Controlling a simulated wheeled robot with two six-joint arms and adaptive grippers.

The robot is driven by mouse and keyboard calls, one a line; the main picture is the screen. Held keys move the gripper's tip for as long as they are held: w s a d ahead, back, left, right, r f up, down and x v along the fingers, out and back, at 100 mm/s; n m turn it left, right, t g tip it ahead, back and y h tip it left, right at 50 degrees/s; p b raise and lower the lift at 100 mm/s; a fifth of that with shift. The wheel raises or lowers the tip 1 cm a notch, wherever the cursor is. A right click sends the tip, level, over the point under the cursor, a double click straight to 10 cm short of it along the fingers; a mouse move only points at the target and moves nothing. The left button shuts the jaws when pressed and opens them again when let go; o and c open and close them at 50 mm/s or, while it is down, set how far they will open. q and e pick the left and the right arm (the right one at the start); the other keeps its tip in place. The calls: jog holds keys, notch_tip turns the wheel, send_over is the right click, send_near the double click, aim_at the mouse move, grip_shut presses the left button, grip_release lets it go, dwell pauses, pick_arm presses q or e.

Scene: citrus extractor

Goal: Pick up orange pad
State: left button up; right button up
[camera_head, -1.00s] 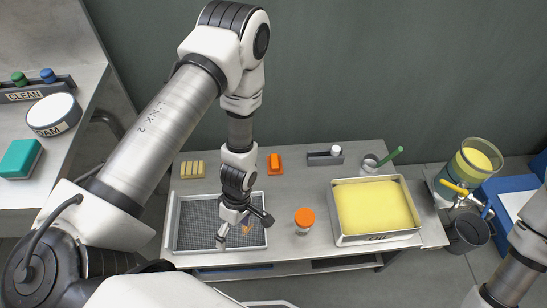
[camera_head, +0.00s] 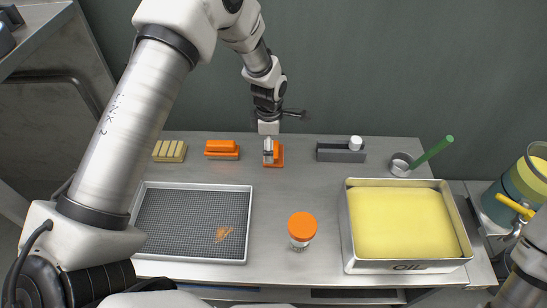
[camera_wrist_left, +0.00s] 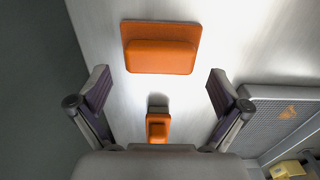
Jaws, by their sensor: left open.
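An orange pad with a raised bar on its flat base (camera_head: 279,155) lies on the back of the steel table. It shows whole in the left wrist view (camera_wrist_left: 161,48), just beyond the fingertips and apart from them. My left gripper (camera_head: 283,131) is open and empty, above and behind this pad, and one fingertip covers part of it in the head view. In the left wrist view the gripper (camera_wrist_left: 159,82) has its fingers spread wide. A second orange block (camera_head: 222,149) lies to the left; it appears smaller between the fingers (camera_wrist_left: 158,127), with a grey end. My right gripper is out of view.
A mesh tray (camera_head: 247,205) with an orange stain lies front left. A yellow ribbed block (camera_head: 168,151) is at back left. A jar with an orange lid (camera_head: 302,226), a grey holder (camera_head: 338,154), a cup (camera_head: 400,165) and an oil tray (camera_head: 346,232) stand to the right.

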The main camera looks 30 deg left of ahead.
pick_arm(q)
notch_tip(320, 180, down, 2)
jog(key=shift+w+f, duration=0.1)
jog(key=shift+f, duration=0.05)
jog(key=shift+c, duration=1.1)
jog(key=c, duration=1.1)
notch_tip(320, 180, up, 10)
jog(key=p, duration=0.3)
jog(key=shift+p, duration=0.3)
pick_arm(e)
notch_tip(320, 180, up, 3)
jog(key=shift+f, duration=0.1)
pick_arm(q)
jog(key=shift+o, duration=1.4)
jog(key=shift+c, duration=0.3)
